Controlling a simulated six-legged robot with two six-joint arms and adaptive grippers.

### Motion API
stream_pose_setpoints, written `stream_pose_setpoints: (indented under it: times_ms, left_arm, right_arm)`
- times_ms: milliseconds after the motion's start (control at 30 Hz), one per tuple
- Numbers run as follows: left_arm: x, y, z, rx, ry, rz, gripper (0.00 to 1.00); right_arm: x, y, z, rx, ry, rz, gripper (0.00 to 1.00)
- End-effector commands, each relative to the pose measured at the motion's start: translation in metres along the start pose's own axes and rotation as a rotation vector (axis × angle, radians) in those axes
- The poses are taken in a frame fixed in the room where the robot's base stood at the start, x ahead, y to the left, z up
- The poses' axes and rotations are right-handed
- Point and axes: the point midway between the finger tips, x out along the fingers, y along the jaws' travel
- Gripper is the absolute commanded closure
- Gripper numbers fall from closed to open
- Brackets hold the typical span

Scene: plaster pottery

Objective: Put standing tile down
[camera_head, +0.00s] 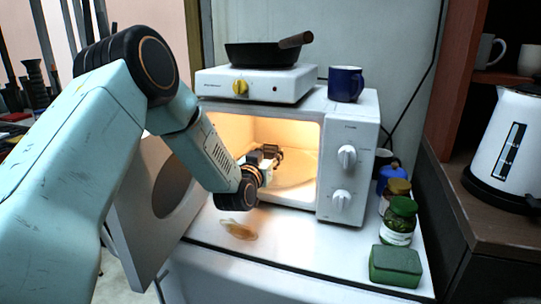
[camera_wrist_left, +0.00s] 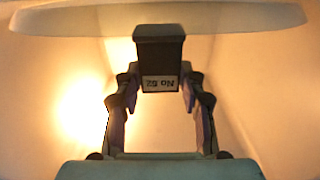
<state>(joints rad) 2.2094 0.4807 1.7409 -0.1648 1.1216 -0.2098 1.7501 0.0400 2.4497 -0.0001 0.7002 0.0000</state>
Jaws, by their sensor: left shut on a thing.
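My left gripper (camera_head: 268,160) reaches through the open front of the lit microwave (camera_head: 352,165). In the left wrist view, its fingers (camera_wrist_left: 159,84) are shut on a dark, block-like tile (camera_wrist_left: 159,50) with a pale label reading "No 52", seen upside down. A pale, thin-edged plate (camera_wrist_left: 235,20) lies behind the tile. In the head view, the gripper and wrist largely hide the tile; I cannot tell whether it touches the surface beneath. My right gripper is not in view.
The microwave door (camera_head: 150,215) hangs open at the left. A hotplate (camera_head: 255,85) with a black pan (camera_head: 262,53) and a blue mug (camera_head: 346,83) stand on top. A brownish patch (camera_head: 238,229) lies in front.

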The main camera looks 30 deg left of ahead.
Motion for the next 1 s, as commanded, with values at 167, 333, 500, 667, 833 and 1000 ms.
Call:
stream_pose_setpoints:
  times_ms: [167, 333, 500, 667, 833, 1000]
  left_arm:
    - [-0.001, 0.0, 0.004, 0.0, 0.0, 0.0, 0.94]
    - [-0.001, 0.0, 0.008, 0.0, 0.0, 0.0, 0.94]
    - [0.0, 0.0, 0.012, 0.0, 0.0, 0.0, 0.94]
    - [0.001, 0.001, 0.012, 0.0, 0.0, 0.001, 0.55]
    - [0.001, 0.001, 0.012, 0.0, 0.0, 0.001, 0.41]
    - [0.001, 0.001, 0.012, 0.0, 0.0, 0.001, 0.37]
  right_arm:
    - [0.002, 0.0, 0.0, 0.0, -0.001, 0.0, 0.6]
    - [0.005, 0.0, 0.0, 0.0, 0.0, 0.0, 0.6]
    - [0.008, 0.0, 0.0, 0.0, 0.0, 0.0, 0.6]
    - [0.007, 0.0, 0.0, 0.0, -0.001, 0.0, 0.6]
    - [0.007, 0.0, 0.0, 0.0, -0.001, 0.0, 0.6]
    - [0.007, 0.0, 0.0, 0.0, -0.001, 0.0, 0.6]
